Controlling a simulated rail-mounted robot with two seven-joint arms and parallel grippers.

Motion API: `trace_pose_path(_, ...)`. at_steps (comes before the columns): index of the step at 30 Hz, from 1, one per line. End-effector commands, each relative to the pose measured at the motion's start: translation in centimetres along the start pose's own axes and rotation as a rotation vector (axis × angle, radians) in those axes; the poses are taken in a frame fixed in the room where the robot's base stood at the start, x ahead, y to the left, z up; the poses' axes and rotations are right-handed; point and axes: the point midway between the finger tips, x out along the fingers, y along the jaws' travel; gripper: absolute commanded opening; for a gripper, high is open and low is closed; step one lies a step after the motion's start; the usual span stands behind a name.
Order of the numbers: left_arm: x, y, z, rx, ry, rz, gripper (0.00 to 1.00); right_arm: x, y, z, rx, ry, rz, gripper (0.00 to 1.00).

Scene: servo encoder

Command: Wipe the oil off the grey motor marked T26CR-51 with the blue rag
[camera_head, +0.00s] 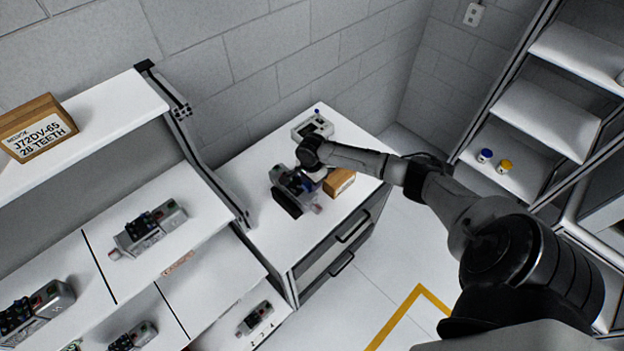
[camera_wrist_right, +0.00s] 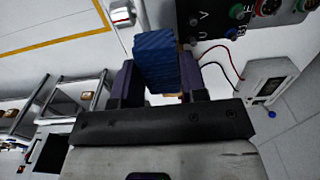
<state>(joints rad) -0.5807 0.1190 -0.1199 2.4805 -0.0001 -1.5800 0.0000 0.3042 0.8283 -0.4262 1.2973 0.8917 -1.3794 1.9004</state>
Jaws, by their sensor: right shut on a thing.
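The blue rag (camera_wrist_right: 156,60) is clamped between the fingers of my right gripper (camera_wrist_right: 157,82) in the right wrist view. In the head view this gripper (camera_head: 308,180) is low over the cabinet top, right at a grey motor (camera_head: 279,172), and partly covers it. In the right wrist view a dark panel with round connectors (camera_wrist_right: 222,18) is just beyond the rag. I cannot tell whether rag and motor touch. No marking or oil is readable on this motor. My left gripper is not in view.
A meter with red wires (camera_head: 313,126) stands behind the motor, and a brown box (camera_head: 339,182) close to its right. The cabinet top (camera_head: 256,222) is clear at the front left. Similar motors (camera_head: 150,229) lie on the shelves at left. Shelves with small jars (camera_head: 485,155) stand at right.

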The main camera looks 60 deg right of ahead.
Motion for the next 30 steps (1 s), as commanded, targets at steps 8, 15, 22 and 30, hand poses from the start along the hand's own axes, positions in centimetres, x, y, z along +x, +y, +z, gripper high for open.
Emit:
trace_pose_path(8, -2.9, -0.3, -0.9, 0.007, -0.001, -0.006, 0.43, -2.7, -0.2, 0.2, -0.003, 0.000, -0.002, 0.20)
trace_pose_path(15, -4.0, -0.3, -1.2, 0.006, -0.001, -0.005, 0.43, -3.8, -0.3, 0.4, -0.007, -0.001, -0.001, 0.20)
trace_pose_path(22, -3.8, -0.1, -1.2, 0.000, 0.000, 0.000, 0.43, -3.7, -0.3, 0.4, -0.007, 0.000, -0.001, 0.20)
trace_pose_path(30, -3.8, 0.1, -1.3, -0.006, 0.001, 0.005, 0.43, -5.6, -2.3, 0.9, -0.006, -0.002, -0.006, 0.20)
